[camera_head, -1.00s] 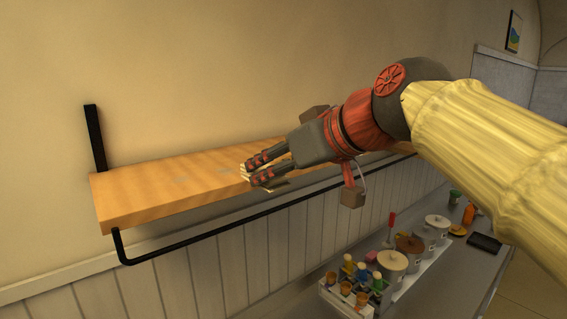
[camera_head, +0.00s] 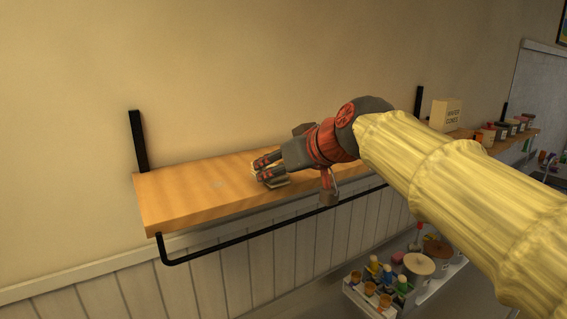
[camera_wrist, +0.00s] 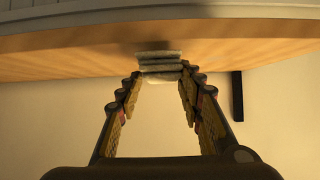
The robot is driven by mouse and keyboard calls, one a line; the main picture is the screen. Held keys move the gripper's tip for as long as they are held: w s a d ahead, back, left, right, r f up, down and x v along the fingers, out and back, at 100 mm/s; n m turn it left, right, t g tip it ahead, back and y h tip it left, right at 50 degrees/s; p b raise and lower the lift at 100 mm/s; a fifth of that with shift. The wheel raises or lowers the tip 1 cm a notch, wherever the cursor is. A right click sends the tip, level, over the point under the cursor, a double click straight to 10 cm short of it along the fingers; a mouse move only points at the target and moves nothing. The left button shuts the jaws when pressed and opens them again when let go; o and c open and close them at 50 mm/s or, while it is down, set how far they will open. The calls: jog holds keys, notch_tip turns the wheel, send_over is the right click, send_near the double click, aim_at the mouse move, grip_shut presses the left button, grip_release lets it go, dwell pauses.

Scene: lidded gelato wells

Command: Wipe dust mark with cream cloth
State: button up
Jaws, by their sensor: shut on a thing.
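My gripper (camera_head: 262,171) is shut on the cream cloth (camera_head: 279,184), a small folded stack between the fingertips. The cloth is at the top of the wooden wall shelf (camera_head: 170,200), toward its front edge; contact with the wood is hard to tell. A faint greyish dust mark (camera_head: 219,184) lies on the shelf a little left of the fingertips. In the wrist view the folded layers of the cloth (camera_wrist: 160,62) sit between the fingertips against the wood (camera_wrist: 70,55). The fingers hide part of the cloth in the head view.
A black bracket (camera_head: 138,142) stands at the shelf's left end and a black rail (camera_head: 250,233) runs below its front. A wafer cones box (camera_head: 446,114) stands farther right. Below is a caddy of bottles (camera_head: 375,290) beside lidded tubs (camera_head: 419,264). The shelf's left part is clear.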

jog(key=shift+w+a+f+p, duration=0.1)
jog(key=shift+w+a+p, duration=0.1)
jog(key=shift+w+a, duration=0.65)
jog(key=shift+w+a+f+p, duration=0.15)
jog(key=shift+w+a, duration=0.45)
jog(key=shift+w, duration=0.4)
jog(key=shift+w+a+r+p, duration=0.1)
jog(key=shift+w+a+p, duration=0.1)
jog(key=shift+w+a, duration=0.65)
jog(key=shift+d+f+b, duration=0.2)
jog(key=shift+f+b, duration=0.5)
